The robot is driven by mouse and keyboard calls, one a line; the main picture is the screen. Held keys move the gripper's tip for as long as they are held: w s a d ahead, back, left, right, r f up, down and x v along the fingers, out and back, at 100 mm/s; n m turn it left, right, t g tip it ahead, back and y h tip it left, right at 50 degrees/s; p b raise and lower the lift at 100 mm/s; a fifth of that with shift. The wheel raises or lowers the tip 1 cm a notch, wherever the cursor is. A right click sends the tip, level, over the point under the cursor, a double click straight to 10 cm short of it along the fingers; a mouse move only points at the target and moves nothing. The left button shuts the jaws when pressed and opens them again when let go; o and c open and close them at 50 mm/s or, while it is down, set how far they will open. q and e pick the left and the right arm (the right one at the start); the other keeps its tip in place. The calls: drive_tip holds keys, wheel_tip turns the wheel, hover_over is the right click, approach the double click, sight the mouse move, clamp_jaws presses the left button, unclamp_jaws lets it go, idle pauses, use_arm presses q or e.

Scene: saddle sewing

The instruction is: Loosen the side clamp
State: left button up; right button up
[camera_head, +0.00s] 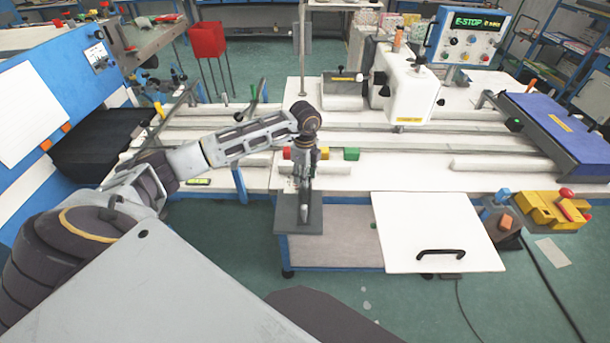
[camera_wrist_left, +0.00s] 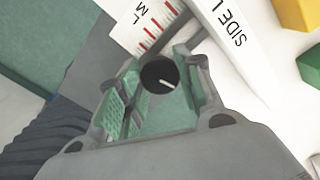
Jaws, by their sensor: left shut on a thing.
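My left gripper (camera_head: 304,197) reaches in from the left, pointing down over a small grey plate (camera_head: 312,220) at the front edge of the white table. In the left wrist view, the fingers of my left gripper (camera_wrist_left: 162,88) are around a round black knob (camera_wrist_left: 159,76) with a white pointer line, and shut on it. A white scale (camera_wrist_left: 148,22) with red marks and the letter M lies beside the knob. A white bar (camera_wrist_left: 232,38) reads "SIDE L", the rest cut off. The knob is hidden by the gripper in the head view. My right gripper is not in view.
A white panel with a black handle (camera_head: 433,225) is to the right. A yellow device (camera_head: 550,208) sits farther right. A white machine head (camera_head: 408,95) stands behind.

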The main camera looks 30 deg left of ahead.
use_arm(q)
drive_tip(key=o, duration=1.1)
drive_tip(key=shift+c, duration=0.2)
wheel_tip(320, 180, up, 12)
idle(0.8)
